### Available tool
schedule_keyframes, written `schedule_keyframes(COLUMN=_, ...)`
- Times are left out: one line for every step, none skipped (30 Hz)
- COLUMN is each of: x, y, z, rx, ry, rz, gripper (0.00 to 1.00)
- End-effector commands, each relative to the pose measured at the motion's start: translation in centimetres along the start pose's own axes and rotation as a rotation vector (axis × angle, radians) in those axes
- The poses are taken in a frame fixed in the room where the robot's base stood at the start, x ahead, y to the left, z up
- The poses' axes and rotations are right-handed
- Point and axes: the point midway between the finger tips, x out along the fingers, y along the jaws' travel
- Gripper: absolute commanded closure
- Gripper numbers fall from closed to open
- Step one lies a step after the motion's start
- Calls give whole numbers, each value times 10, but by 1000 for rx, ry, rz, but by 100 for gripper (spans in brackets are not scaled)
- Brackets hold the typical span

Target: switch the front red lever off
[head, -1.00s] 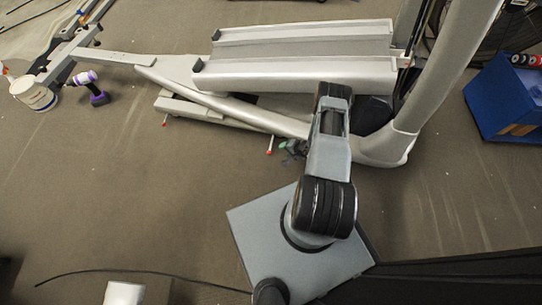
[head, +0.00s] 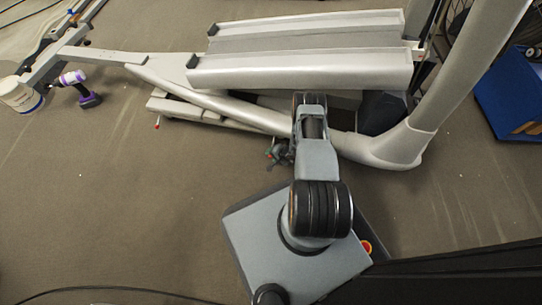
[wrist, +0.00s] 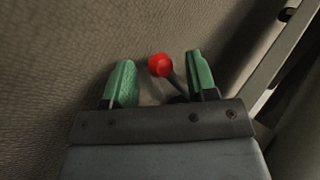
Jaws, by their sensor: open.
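A red lever with a round red knob (wrist: 160,65) on a thin dark stem shows in the wrist view. The knob sits between the two green fingertips of my gripper (wrist: 158,80), apart from both, slightly nearer the right finger. My gripper is open around the lever. In the head view my gripper (head: 279,153) is low beside the machine's lower frame, and a small red spot shows at its left. Another red-tipped lever (head: 157,124) stands further left, under the machine's grey beam. The lever's base is mostly hidden by my gripper.
The grey elliptical machine (head: 300,70) stands just beyond my arm, with a thick upright post at right. A blue bin (head: 510,95) is at right. The near-left floor is clear.

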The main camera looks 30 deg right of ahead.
Motion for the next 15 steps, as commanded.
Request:
schedule_keyframes(x=2, y=1, z=0, rx=0, ry=0, rz=0, gripper=48)
schedule_keyframes(x=2, y=1, z=0, rx=0, ry=0, rz=0, gripper=48)
schedule_keyframes(x=2, y=1, z=0, rx=1, ry=0, rz=0, gripper=48)
schedule_keyframes(x=2, y=1, z=0, rx=1, ry=0, rz=0, gripper=48)
schedule_keyframes(x=2, y=1, z=0, rx=1, ry=0, rz=0, gripper=48)
schedule_keyframes(x=2, y=1, z=0, rx=1, ry=0, rz=0, gripper=48)
schedule_keyframes(x=2, y=1, z=0, rx=1, ry=0, rz=0, gripper=48)
schedule_keyframes(x=2, y=1, z=0, rx=1, ry=0, rz=0, gripper=48)
schedule_keyframes(x=2, y=1, z=0, rx=1, ry=0, rz=0, gripper=48)
schedule_keyframes(x=2, y=1, z=0, rx=1, ry=0, rz=0, gripper=48)
schedule_keyframes(x=2, y=1, z=0, rx=1, ry=0, rz=0, gripper=49)
schedule_keyframes(x=2, y=1, z=0, rx=1, ry=0, rz=0, gripper=52)
schedule_keyframes(x=2, y=1, z=0, rx=1, ry=0, rz=0, gripper=55)
schedule_keyframes(x=2, y=1, z=0, rx=1, ry=0, rz=0, gripper=58)
schedule_keyframes(x=2, y=1, z=0, rx=1, ry=0, rz=0, gripper=62)
